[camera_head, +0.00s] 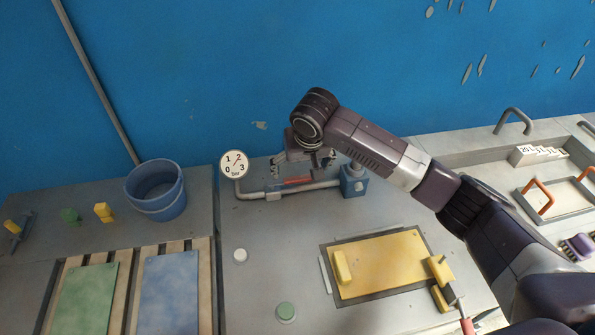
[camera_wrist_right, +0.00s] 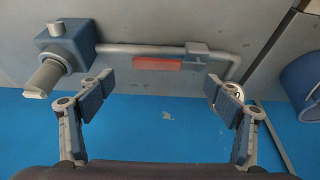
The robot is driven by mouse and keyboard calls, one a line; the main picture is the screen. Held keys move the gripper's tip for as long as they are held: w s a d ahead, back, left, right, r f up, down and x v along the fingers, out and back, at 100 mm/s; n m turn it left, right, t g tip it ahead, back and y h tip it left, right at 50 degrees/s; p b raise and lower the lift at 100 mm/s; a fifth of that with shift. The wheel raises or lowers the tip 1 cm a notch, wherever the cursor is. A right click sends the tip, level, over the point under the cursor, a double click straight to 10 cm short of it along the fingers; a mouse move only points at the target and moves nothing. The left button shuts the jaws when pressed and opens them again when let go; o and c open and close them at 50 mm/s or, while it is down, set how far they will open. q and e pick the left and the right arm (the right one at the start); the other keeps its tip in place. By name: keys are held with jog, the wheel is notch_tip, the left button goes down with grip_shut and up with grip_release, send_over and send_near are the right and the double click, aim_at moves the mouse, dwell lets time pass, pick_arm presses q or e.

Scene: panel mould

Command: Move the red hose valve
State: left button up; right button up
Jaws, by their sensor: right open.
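The red hose valve handle (camera_head: 297,180) is a short red bar lying along the grey pipe (camera_head: 300,191) at the back of the worktop. It also shows in the right wrist view (camera_wrist_right: 157,63), against the pipe and between the lines of my two fingers. My right gripper (camera_head: 303,164) is above and behind the handle, pointing down. In the right wrist view its fingers (camera_wrist_right: 158,80) are wide apart with nothing between them. They appear not to touch the handle. My left gripper is not in view.
A round pressure gauge (camera_head: 233,164) stands at the pipe's left end, and a blue block (camera_head: 354,181) at its right. A blue bucket (camera_head: 156,190) stands further left. A yellow panel (camera_head: 383,263) lies in front. The blue wall (camera_head: 220,70) is close behind.

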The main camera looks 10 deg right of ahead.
aim_at(300, 178)
jog(key=x, duration=0.2)
jog(key=p+x, duration=0.1)
jog(key=x, duration=0.3)
jog(key=shift+w+d, duration=0.2)
jog(key=shift+w, duration=0.15)
jog(key=shift+w+f, duration=0.15)
jog(key=shift+f, duration=0.35)
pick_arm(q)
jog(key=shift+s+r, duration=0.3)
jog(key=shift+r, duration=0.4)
pick_arm(e)
jog(key=c, duration=1.7)
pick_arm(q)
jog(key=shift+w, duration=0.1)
pick_arm(e)
jog(key=shift+d, duration=0.1)
